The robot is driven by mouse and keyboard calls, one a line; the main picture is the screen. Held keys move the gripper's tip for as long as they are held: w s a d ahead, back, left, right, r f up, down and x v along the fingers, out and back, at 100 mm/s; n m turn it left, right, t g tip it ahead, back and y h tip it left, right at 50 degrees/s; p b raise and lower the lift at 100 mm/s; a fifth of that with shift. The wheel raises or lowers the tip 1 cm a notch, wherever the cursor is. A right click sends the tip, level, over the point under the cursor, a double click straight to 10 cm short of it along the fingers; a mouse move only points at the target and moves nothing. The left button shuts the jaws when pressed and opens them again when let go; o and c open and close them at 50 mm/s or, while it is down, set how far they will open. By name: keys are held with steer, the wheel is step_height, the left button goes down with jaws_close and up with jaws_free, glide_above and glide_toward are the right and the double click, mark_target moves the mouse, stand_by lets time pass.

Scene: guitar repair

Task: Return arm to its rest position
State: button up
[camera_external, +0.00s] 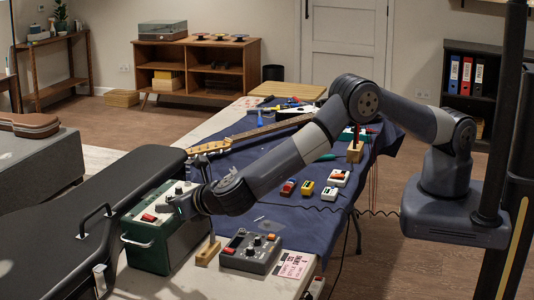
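My arm stretches from its shoulder at the right, over the blue-clothed workbench (275,222), to the near left end of the bench. My gripper (172,207) is at the top of a green box (147,255) with a pale control panel and a red switch. It looks very close to the panel; I cannot tell whether it touches. The fingers are small and partly merged with the wrist, so their opening is unclear. I see nothing carried in the gripper.
A grey pedal unit (250,250), a pink-and-white box (294,265) and a wooden stand (207,252) sit near the box. Small pedals (306,188) and a guitar (262,131) lie farther back. A black case (75,220) lies left. Air above the bench is open.

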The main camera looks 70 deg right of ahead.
steer(key=x, duration=0.2)
steer(key=shift+w+d+f, duration=0.15)
steer(key=shift+w, duration=0.2)
steer(key=shift+y+p, duration=0.3)
steer(key=shift+p, duration=0.3)
steer(key=shift+d+r+n+y+p, duration=0.15)
steer(key=shift+r+n+y+p, duration=0.1)
steer(key=shift+n+y+p, duration=0.3)
steer(key=shift+d+f+n+y, duration=0.2)
steer(key=shift+n+y, duration=0.75)
steer(key=shift+s+a, duration=0.1)
steer(key=shift+s, duration=0.3)
steer(key=b+v, duration=0.3)
steer(key=v, duration=0.7)
steer(key=w+a+m+g+h+b, duration=0.1)
steer(key=a+m+h+b, duration=0.4)
steer(key=a+h, duration=0.1)
steer(key=shift+w+m+h+b, duration=0.3)
steer(key=shift+w+m+b, duration=0.05)
steer(key=shift+w+m, duration=0.05)
